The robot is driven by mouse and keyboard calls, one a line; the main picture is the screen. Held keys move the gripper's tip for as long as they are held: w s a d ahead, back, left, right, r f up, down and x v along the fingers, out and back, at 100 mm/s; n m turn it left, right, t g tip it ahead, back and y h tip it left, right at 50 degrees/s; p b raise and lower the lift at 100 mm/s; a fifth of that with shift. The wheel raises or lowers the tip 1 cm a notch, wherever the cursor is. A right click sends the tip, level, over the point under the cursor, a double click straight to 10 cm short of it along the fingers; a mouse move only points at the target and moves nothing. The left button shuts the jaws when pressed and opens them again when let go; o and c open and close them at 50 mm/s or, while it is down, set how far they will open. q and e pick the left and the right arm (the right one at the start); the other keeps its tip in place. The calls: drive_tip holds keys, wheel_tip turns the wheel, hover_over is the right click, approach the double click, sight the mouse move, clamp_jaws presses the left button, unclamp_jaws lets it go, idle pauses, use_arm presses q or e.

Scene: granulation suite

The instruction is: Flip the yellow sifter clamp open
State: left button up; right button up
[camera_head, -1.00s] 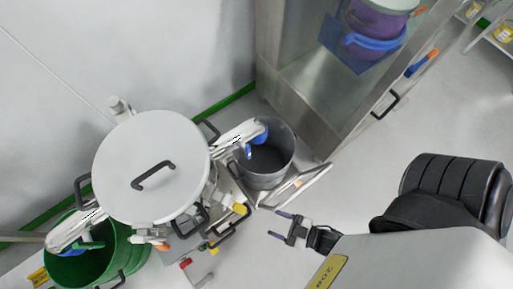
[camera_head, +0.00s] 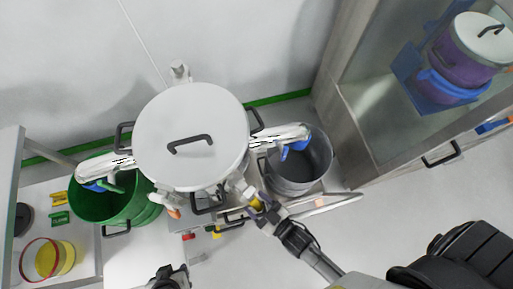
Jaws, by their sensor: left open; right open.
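The sifter (camera_head: 222,112) stands in the middle, a round drum with a pale grey lid and a black handle. A small yellow clamp (camera_head: 256,203) shows at its lower right side, partly hidden by my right gripper. My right gripper (camera_head: 260,211) is open, with its fingertips at the yellow clamp; I cannot tell if they touch it. My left gripper (camera_head: 170,276) is open near the bottom edge, below the sifter and apart from it.
A green bin (camera_head: 88,203) stands left of the sifter under one outlet, and a grey bin (camera_head: 320,160) stands right under another. A red button (camera_head: 188,237) is below the sifter. A steel glass-sided cabinet (camera_head: 350,120) is at the right.

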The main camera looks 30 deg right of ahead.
idle(0.3)
clamp_jaws()
idle(0.4)
